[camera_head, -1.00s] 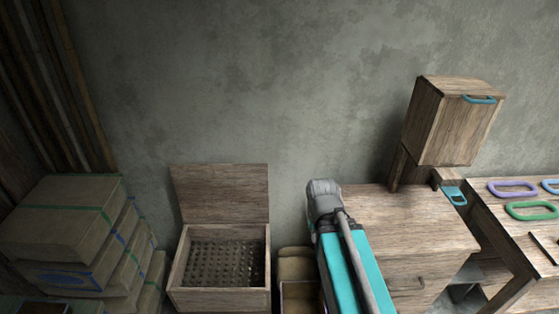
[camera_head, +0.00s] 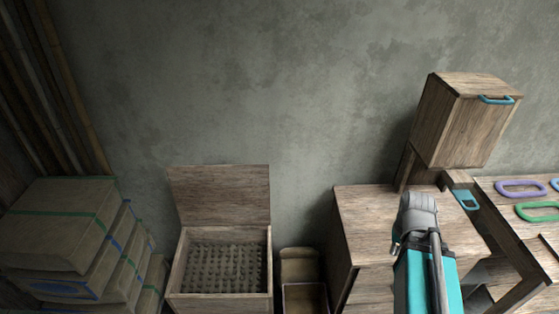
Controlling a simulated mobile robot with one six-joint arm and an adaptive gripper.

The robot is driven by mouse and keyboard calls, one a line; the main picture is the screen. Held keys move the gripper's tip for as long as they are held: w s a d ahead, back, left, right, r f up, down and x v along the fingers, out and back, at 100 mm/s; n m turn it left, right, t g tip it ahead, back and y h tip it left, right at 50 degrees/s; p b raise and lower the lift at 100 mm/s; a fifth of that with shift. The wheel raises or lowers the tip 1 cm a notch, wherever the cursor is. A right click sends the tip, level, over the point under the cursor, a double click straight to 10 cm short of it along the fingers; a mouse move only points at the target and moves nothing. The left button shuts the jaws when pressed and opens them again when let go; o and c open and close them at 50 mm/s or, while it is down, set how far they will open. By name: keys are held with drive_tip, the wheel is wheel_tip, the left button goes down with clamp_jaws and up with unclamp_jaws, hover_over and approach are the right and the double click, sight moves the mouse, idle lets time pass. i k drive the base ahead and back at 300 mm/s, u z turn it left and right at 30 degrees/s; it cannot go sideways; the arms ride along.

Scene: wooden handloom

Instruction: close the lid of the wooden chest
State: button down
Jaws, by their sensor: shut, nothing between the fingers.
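The wooden chest (camera_head: 176,277) stands at the lower centre-left against the wall. Its lid (camera_head: 218,195) is open and stands upright at the back edge, close to the wall. The inside shows a dark floor with rows of small pegs or bumps. My arm (camera_head: 425,255) shows at the lower right, in front of the wooden cabinet and well to the right of the chest. My gripper is not in view.
Small open boxes (camera_head: 300,265) sit just right of the chest. Stacked boxes (camera_head: 70,225) stand at its left. A wooden cabinet (camera_head: 365,215) is further right, with a tilted wooden box (camera_head: 465,125) above it. A table (camera_head: 500,210) with coloured rings is at far right.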

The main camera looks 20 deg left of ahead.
sight(226, 194)
drive_tip(key=z, duration=1.2)
drive_tip(key=k, duration=0.65)
drive_tip(key=u, duration=1.8)
